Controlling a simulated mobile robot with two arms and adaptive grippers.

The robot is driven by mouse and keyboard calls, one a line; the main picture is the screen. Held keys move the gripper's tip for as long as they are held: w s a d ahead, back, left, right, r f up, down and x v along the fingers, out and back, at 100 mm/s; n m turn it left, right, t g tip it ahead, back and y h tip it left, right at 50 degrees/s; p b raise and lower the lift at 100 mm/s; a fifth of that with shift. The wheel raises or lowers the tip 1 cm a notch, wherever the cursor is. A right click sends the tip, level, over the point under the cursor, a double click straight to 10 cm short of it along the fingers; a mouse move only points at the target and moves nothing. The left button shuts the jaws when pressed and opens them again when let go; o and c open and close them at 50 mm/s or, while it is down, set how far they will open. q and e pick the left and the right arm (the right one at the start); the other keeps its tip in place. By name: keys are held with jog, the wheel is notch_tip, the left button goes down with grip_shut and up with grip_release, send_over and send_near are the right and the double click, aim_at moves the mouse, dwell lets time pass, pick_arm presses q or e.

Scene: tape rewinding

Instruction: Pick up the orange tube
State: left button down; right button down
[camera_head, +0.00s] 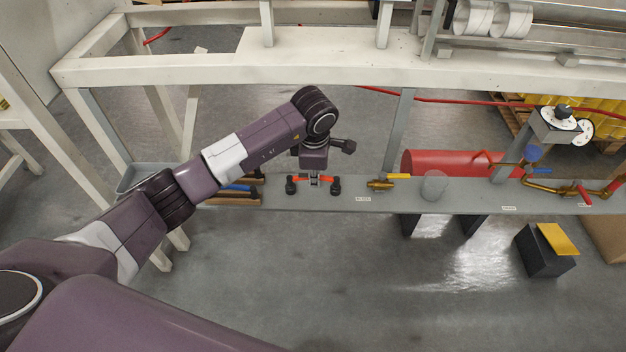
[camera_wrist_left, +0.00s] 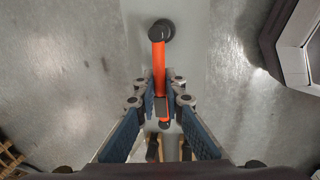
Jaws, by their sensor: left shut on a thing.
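The orange tube (camera_head: 326,179) is at the grey shelf (camera_head: 400,200) in the head view, with a dark knob at each end. My left gripper (camera_head: 314,180) points down over its middle and is shut on it. In the left wrist view the orange tube (camera_wrist_left: 159,62) runs lengthwise between the fingers of the left gripper (camera_wrist_left: 161,90). Its far dark end sticks out beyond the fingertips, and its middle is partly hidden by the fingers. I cannot tell whether the tube touches the shelf. My right gripper is not in view.
A brass valve with a yellow handle (camera_head: 398,176) lies right of the tube on the shelf. A translucent round thing (camera_head: 434,187) stands further right. A grey tray (camera_head: 140,178) is at the left. A white frame beam (camera_head: 340,62) crosses behind.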

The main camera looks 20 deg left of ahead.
pick_arm(q)
jog(key=shift+r, duration=0.1)
